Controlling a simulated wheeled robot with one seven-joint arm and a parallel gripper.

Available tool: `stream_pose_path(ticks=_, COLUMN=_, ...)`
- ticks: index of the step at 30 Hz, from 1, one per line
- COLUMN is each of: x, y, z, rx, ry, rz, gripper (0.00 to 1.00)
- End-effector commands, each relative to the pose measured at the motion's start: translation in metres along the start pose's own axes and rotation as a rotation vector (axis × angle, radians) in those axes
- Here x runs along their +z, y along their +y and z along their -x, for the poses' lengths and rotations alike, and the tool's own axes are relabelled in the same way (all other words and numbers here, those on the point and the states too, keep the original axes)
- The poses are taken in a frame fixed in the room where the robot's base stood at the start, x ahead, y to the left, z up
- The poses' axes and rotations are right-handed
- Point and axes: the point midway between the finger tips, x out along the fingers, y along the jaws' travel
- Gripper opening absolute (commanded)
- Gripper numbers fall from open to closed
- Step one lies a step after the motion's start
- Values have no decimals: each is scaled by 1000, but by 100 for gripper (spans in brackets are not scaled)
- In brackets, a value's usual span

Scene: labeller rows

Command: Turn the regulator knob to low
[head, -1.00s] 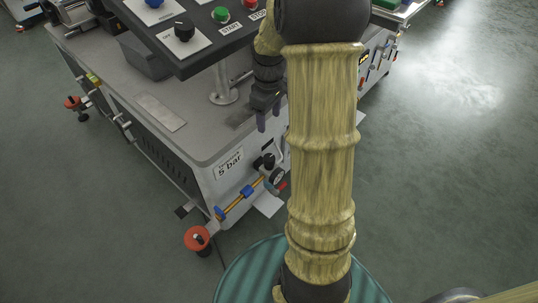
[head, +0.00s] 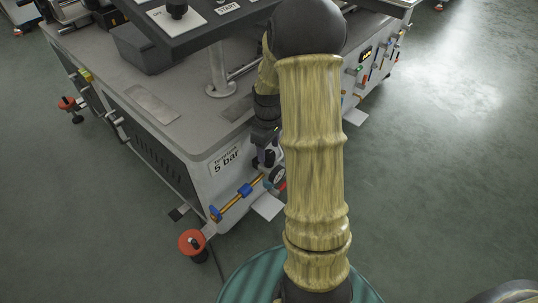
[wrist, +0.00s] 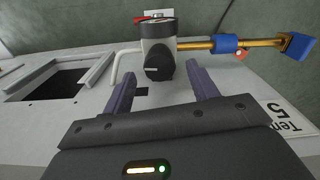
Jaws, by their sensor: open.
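The regulator knob (wrist: 158,66) is a black round knob on a grey regulator body, in the upper middle of the wrist view. A gauge (wrist: 155,27) sits just beyond it. My gripper (wrist: 164,80) is open, its two purple fingers on either side of the knob's line, with the tips short of or about level with the knob. I cannot tell whether they touch it. In the head view the regulator shows at the machine's corner beside the gauge (head: 277,176), partly hidden by my gripper (head: 264,148) and arm.
A brass pipe (wrist: 200,43) with a blue fitting (wrist: 228,43) runs right from the regulator. A red-topped foot (head: 192,243) stands at the front corner. Open floor lies to the right.

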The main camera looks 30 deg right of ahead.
Motion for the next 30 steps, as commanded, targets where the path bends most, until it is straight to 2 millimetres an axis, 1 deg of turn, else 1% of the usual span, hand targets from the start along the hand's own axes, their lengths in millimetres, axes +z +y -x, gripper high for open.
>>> stream_pose_path(ticks=1, x=0, y=0, z=-9, rx=0, ry=0, rz=0, gripper=59)
stream_pose_path(ticks=4, x=1, y=0, z=-15, rx=0, ry=0, rz=-1, gripper=59)
stream_pose_path(ticks=13, x=2, y=2, z=-15, rx=1, ry=0, rz=-4, gripper=59)
stream_pose_path(ticks=14, x=2, y=2, z=-15, rx=1, ry=0, rz=-4, gripper=55)
stream_pose_path(ticks=18, x=2, y=1, z=-15, rx=1, ry=0, rz=-4, gripper=27)
stream_pose_path(ticks=20, x=1, y=1, z=-15, rx=1, ry=0, rz=-3, gripper=16)
stream_pose_path(ticks=21, x=1, y=1, z=-15, rx=1, ry=0, rz=-3, gripper=14)
stream_pose_path(ticks=26, x=1, y=1, z=-14, rx=0, ry=-1, rz=12, gripper=14)
stream_pose_path(ticks=30, x=1, y=1, z=-12, rx=-1, ry=-2, rz=62, gripper=14)
